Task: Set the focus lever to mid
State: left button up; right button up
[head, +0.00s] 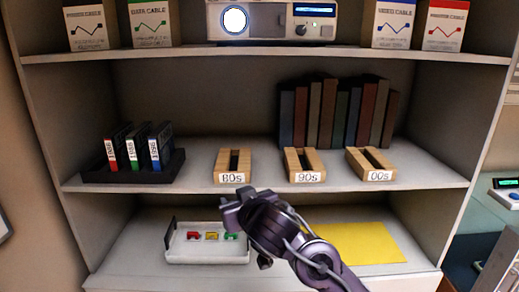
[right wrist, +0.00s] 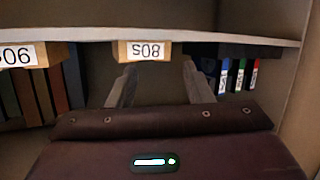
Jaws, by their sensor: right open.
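A pale projector (head: 270,22) stands on the top shelf, its top cut off by the upper edge of the head view. Its front has a bright round lens (head: 235,20), a small lit display (head: 314,10) and small dark controls (head: 301,30) below it. I cannot tell which part is the focus lever or how it is set. My right gripper (head: 236,204) is in front of the lower part of the shelf, well below the projector. In the right wrist view its two fingers (right wrist: 160,88) are apart with nothing between them. My left gripper is not in view.
Boxes (head: 152,24) flank the projector. The middle shelf (head: 335,190) holds a dark rack (head: 95,175) of labelled cases, slotted wooden blocks (head: 234,167) and books (head: 335,110). Below are a white tray (head: 200,255) with small coloured pieces and a yellow sheet (head: 365,243).

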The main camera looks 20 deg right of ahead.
jog(key=w+d+r+t, duration=0.1)
jog(key=r+t, duration=0.1)
jog(key=r, duration=0.8)
jog(key=w+d+r+t, duration=0.2)
jog(key=r, duration=0.8)
jog(key=w+d+r+t, duration=0.2)
jog(key=r, duration=0.9)
jog(key=shift+w+m+t, duration=0.1)
jog(key=shift+m+t, duration=0.2)
jog(key=shift+m, duration=0.1)
jog(key=s+d+r+t, duration=0.15)
jog(key=d+r, duration=0.25)
jog(key=r, duration=0.5)
jog(key=shift+m, duration=0.4)
jog(key=p+x, duration=0.1)
jog(key=x, duration=0.1)
jog(key=p+x, duration=0.4)
jog(key=x, duration=0.1)
jog(key=shift+a+r, duration=0.2)
jog(key=shift+a, duration=0.1)
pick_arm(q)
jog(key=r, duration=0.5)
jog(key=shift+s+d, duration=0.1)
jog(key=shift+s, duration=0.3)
pick_arm(e)
jog(key=shift+f, duration=0.1)
grip_shut()
